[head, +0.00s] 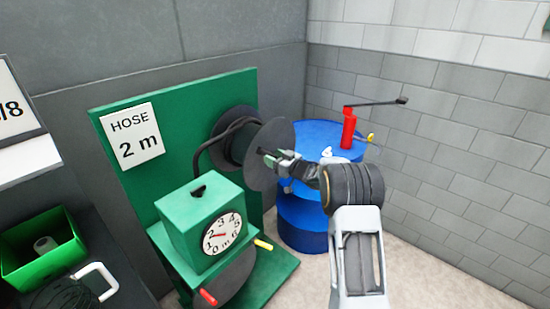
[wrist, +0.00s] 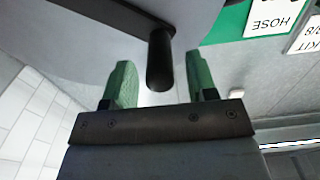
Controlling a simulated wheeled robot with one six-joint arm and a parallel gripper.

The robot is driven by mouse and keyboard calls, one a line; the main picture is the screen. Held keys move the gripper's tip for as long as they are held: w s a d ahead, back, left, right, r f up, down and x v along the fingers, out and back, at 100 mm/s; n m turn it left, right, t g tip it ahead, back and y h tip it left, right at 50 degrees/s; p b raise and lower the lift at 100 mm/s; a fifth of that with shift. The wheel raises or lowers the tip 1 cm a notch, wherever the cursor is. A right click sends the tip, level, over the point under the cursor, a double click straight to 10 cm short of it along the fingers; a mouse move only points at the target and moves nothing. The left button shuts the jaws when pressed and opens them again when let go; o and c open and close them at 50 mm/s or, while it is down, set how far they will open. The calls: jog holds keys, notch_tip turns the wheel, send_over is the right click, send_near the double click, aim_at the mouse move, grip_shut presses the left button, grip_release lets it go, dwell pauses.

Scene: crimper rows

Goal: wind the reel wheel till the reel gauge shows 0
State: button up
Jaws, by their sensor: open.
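The reel wheel (head: 272,135) is a grey disc in front of a green panel, with a dark hose running from behind it. My gripper (head: 271,157) is at the front of this disc. In the wrist view a black crank handle (wrist: 160,62) sticks out from the grey disc (wrist: 70,35) between my two green fingers. The fingers are open, with a gap on each side of the handle. A sign (head: 133,135) on the panel reads "HOSE 2 m". A green box carries a round white dial (head: 222,233) with a red needle, its exact reading too small to tell.
A blue drum (head: 305,215) with a red pump (head: 349,128) and crank stands behind my arm. Below the dial are a yellow grip (head: 263,244) and a red grip (head: 208,297). A green bin (head: 45,250) stands at left. Brick walls close off the right.

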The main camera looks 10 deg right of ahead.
grip_shut()
dwell(0.5)
